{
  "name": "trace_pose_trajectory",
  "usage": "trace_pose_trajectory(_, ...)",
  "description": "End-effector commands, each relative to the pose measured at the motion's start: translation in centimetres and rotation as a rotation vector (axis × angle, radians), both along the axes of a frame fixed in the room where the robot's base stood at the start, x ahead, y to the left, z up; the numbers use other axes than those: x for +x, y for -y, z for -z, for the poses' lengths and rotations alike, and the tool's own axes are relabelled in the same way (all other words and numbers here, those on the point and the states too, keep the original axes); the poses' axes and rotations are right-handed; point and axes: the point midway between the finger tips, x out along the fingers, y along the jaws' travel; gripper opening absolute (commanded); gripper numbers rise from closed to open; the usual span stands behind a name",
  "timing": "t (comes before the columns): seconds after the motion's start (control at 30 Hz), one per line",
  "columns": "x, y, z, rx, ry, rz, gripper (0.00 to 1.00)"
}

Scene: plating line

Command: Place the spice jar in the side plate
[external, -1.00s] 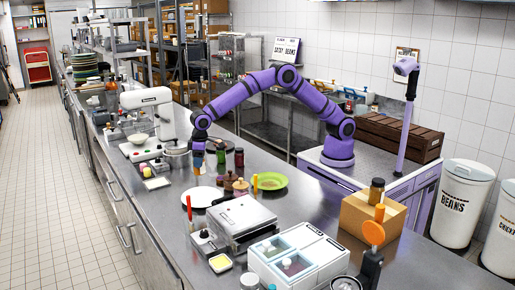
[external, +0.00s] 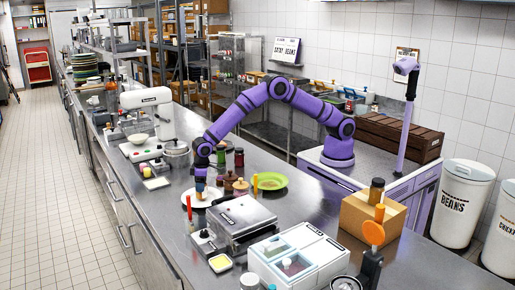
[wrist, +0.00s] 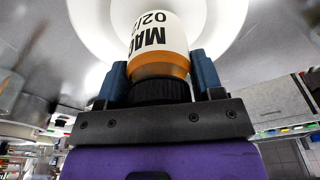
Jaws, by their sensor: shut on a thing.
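The spice jar (wrist: 158,45) has a white label with dark lettering, an orange-brown band and a black lid. My gripper (wrist: 160,78) is shut on it near the lid, one blue finger on each side. The white side plate (wrist: 95,40) lies beyond the jar in the wrist view. In the external view my gripper (external: 200,183) points down over the side plate (external: 214,191), near its left part. The jar there is small and mostly hidden by the gripper. I cannot tell whether its base touches the plate.
A green plate (external: 272,181) lies right of the side plate, with brown lidded pots (external: 240,187) between them. A metal grill press (external: 240,222) stands in front. A red upright bottle (external: 189,207) is close at the left.

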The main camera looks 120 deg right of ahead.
Motion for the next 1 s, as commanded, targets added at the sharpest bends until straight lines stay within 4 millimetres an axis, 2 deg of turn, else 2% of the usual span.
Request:
trace_pose_trajectory(0.1, 0.0, 0.0, 0.9, 0.0, 0.0, 0.0, 0.3)
trace_pose_trajectory(0.43, 0.0, 0.0, 1.2, 0.0, 0.001, 0.0, 0.3)
trace_pose_trajectory(0.47, 0.0, 0.0, 1.2, 0.0, 0.0, 0.0, 0.63)
trace_pose_trajectory(0.57, 0.0, 0.0, 1.2, 0.001, 0.0, 0.0, 0.86)
trace_pose_trajectory(0.87, 0.0, 0.0, 1.1, 0.0, 0.0, 0.0, 0.86)
trace_pose_trajectory(1.0, -0.1, -0.1, 0.0, 0.0, 0.001, 0.0, 0.86)
